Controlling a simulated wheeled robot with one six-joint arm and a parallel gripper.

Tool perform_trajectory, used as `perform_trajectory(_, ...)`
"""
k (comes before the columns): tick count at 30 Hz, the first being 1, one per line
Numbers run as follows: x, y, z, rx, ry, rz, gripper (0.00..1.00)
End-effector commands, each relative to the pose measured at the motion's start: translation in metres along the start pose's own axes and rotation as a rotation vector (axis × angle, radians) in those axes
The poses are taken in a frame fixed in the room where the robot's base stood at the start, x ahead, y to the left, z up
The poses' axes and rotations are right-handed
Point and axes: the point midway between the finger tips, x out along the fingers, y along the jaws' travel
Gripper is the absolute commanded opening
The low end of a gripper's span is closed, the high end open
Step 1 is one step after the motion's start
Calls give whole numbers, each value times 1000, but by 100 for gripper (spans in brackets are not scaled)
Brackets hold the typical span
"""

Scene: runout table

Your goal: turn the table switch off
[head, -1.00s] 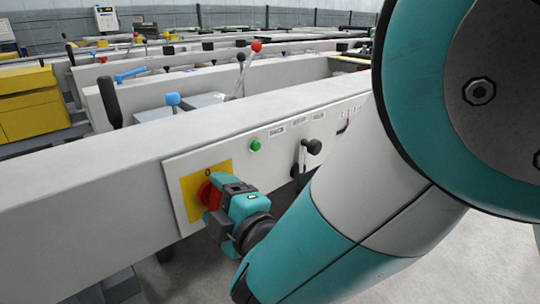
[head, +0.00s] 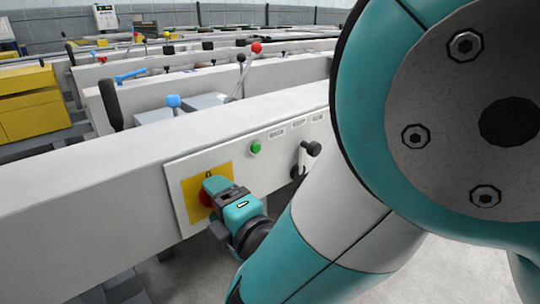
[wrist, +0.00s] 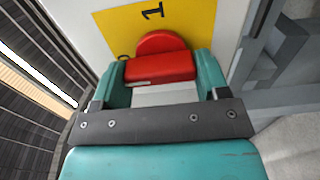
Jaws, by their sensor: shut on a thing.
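The table switch is a red knob (head: 206,198) on a yellow plate (head: 190,188), fixed to a pale panel on the side of the long grey table. My gripper (head: 212,190) reaches it from the front right. In the wrist view, the red knob (wrist: 160,68) sits between the two teal fingers of my gripper (wrist: 161,72), which is shut on it. The yellow plate (wrist: 205,18) shows a "1" above the knob and part of a "0" at its left. In the head view my gripper hides most of the knob.
Right of the switch, the panel carries a green button (head: 255,147) and a black-knobbed lever (head: 312,149). Beyond the near beam (head: 80,190) are more parallel beams with levers. A yellow cabinet (head: 35,105) stands at the left. My arm covers the right side.

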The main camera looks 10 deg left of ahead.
Motion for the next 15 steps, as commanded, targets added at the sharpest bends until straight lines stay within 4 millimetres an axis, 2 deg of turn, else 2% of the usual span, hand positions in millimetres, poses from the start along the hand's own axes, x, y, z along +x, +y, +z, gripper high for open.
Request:
perform_trajectory(4, 0, 0, -1, -3, 3, -1, 44)
perform_trajectory(5, 0, 0, -1, -3, 3, -1, 73)
perform_trajectory(6, 0, -1, -1, -3, 3, -1, 82)
perform_trajectory(8, 0, 0, -1, -2, 3, -1, 94)
perform_trajectory(15, 0, 0, 0, -2, 1, -1, 94)
